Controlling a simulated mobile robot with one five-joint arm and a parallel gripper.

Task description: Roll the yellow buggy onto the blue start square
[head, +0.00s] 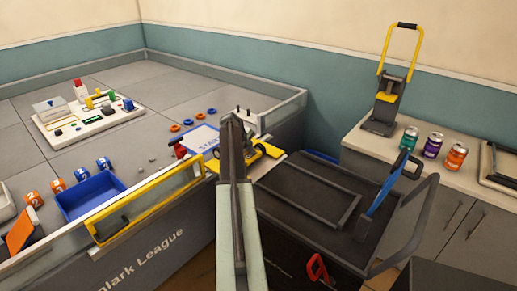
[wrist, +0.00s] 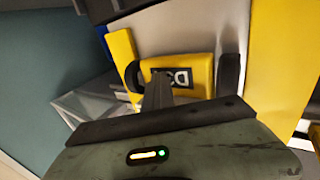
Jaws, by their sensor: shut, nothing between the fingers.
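The yellow buggy (head: 254,153) is partly hidden behind my arm in the head view. In the wrist view the buggy (wrist: 200,72) shows a dark label and a black wheel on each side. The pale start square (head: 198,140), with blue edging and START lettering, lies left of the buggy in the head view. My gripper (head: 233,120) is shut and empty. In the wrist view my gripper (wrist: 158,88) overlaps the buggy's near end; I cannot tell whether it touches. The exact gap between buggy and square is hidden.
A yellow-framed panel (head: 150,207) stands on the arena's front edge. A black cart (head: 300,200) stands right of the arena. A counter with cans (head: 432,146) is farther right.

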